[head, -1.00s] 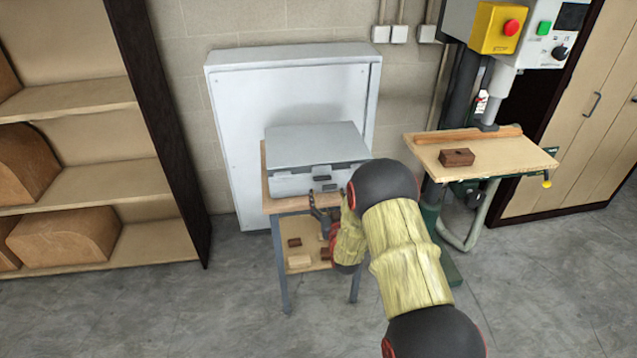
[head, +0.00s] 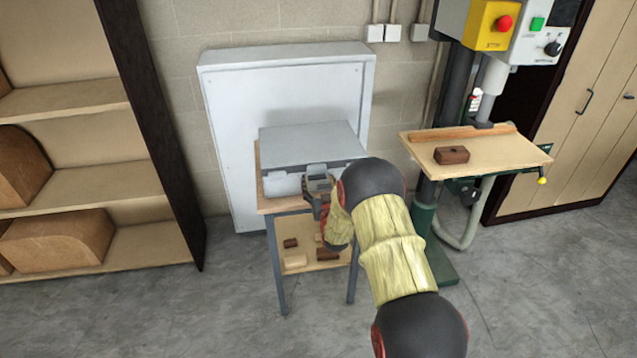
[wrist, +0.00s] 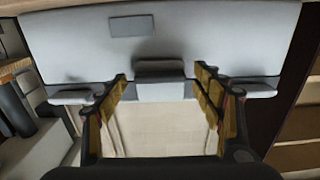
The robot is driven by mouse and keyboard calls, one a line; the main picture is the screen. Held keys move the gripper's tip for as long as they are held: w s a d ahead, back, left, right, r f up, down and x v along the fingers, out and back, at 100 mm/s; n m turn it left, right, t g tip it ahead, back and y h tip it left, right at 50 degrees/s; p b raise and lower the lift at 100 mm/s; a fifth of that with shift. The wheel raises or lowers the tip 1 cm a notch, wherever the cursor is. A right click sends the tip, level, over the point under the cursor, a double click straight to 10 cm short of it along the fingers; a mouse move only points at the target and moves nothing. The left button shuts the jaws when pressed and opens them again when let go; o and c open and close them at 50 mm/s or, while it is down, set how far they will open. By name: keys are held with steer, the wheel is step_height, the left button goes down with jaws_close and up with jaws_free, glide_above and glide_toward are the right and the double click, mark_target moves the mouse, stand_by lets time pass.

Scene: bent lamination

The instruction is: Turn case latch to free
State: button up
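The grey case (head: 308,144) sits closed on a small wood-topped stand. Its front face carries a central latch (wrist: 160,82), which appears in the wrist view as a raised grey block at the case edge. My gripper (head: 316,190) is at the case's front in the head view, over the latch area. In the wrist view its two fingers (wrist: 162,76) are spread, one on each side of the latch, with a gap showing to both sides. Nothing is held. Whether a fingertip touches the case is unclear. My gripper partly hides the case front in the head view.
The stand (head: 267,205) has a lower shelf with several small wood blocks. A grey cabinet (head: 225,120) stands close behind. A drill-press table (head: 490,160) with a brown block is to the right, and wooden shelving (head: 90,185) to the left. Floor in front is open.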

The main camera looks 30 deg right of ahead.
mark_target(310, 171)
steer(key=c, duration=1)
steer(key=m+b, duration=0.2)
steer(key=m, duration=0.1)
steer(key=shift+w+a+b, duration=0.1)
steer(key=shift+a+b, duration=0.2)
steer(key=m+b, duration=0.2)
steer(key=shift+w+a+m, duration=0.1)
steer(key=shift+a+m, duration=0.2)
steer(key=shift+m, duration=0.1)
steer(key=m+b, duration=0.1)
steer(key=m, duration=0.1)
steer(key=m+b, duration=0.1)
steer(key=m, duration=0.1)
steer(key=r+m+b, duration=0.1)
steer(key=m, duration=0.1)
steer(key=shift+w+a+r+b, duration=0.1)
steer(key=shift+a+b, duration=0.25)
steer(key=shift+a, duration=0.05)
steer(key=m+b, duration=0.1)
steer(key=m, duration=0.2)
steer(key=r+m+b, duration=0.1)
steer(key=m, duration=0.2)
steer(key=shift+a+r+b, duration=0.1)
steer(key=shift+a+b, duration=0.05)
steer(key=shift+b, duration=0.2)
